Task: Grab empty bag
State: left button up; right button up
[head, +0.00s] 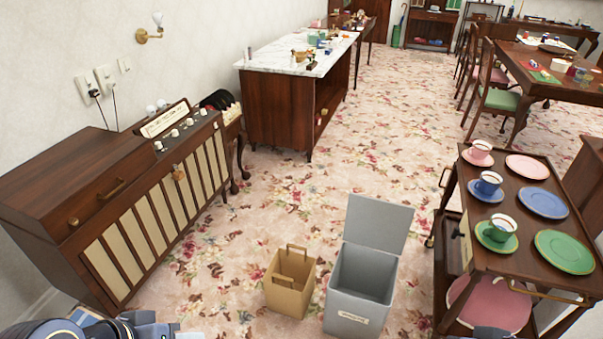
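A brown paper bag (289,287) stands upright on the floral carpet at the lower middle of the head view, with its two handles up. Its top looks open, and I see nothing sticking out; its bottom inside is hidden. My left arm shows at the bottom left edge, with its gripper (160,328) only partly in frame, well left of the bag and apart from it. I cannot tell how its fingers stand. A small dark piece at the bottom edge on the right may be my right arm; its gripper fingers do not show.
A grey bin (356,302) with its lid raised stands just right of the bag. A wooden trolley (468,214) with cups and plates is farther right. A wooden radio cabinet (140,220) lines the left wall. Carpet behind the bag is clear up to a marble-topped cabinet (280,110).

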aim_at(288, 281)
jog(key=i+j+u, duration=0.15)
jog(key=j, duration=0.15)
jog(key=j+u, duration=0.1)
jog(key=j, duration=0.2)
jog(key=i+j+u, duration=0.55)
jog(key=i, duration=0.15)
